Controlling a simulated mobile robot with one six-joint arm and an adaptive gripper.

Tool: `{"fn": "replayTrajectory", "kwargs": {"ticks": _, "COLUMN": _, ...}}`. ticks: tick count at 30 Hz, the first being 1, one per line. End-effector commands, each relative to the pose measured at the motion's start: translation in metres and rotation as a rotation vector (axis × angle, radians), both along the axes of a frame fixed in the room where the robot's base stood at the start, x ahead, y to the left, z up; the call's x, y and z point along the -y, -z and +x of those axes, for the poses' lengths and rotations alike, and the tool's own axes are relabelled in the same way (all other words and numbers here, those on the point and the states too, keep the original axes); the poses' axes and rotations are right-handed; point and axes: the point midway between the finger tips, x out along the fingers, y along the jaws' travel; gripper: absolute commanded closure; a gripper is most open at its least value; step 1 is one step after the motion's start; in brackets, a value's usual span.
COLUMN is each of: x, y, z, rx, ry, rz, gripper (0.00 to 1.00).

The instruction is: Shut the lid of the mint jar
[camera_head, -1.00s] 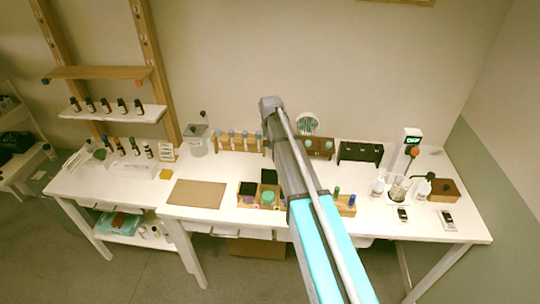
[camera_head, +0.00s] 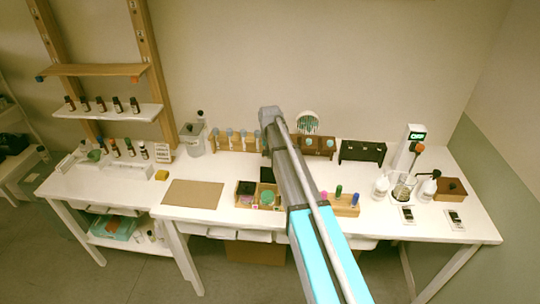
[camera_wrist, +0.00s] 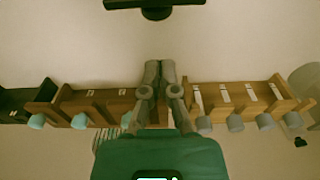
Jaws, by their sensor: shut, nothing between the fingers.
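A pale jar also shows at the right edge of the wrist view (camera_wrist: 306,82). My gripper (camera_wrist: 160,92) is shut and empty in the wrist view, in front of the bottle racks. In the head view my arm crosses the middle of the table and its fingertips are hidden.
Wooden bottle racks (camera_head: 236,145) and a dark rack (camera_head: 362,152) line the back. A wooden tray (camera_head: 245,204) with a green round item (camera_head: 267,198) stands near the front. A brown mat (camera_head: 193,195) lies left of it. Glassware (camera_head: 402,187) stands at the right.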

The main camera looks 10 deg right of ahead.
Motion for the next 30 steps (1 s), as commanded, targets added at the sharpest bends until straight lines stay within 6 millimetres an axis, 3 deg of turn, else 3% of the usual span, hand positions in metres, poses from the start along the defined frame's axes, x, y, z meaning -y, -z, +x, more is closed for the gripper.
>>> {"fn": "replayTrajectory", "kwargs": {"ticks": 14, "x": 0.000, "y": 0.037, "z": 0.003, "rx": 0.000, "ry": -0.001, "rz": 0.000, "gripper": 1.00}}
{"fn": "replayTrajectory", "kwargs": {"ticks": 21, "x": -0.008, "y": 0.023, "z": -0.026, "rx": 0.000, "ry": -0.001, "rz": 0.000, "gripper": 1.00}}
{"fn": "replayTrajectory", "kwargs": {"ticks": 30, "x": -0.012, "y": 0.022, "z": -0.035, "rx": 0.000, "ry": 0.000, "rz": 0.000, "gripper": 1.00}}
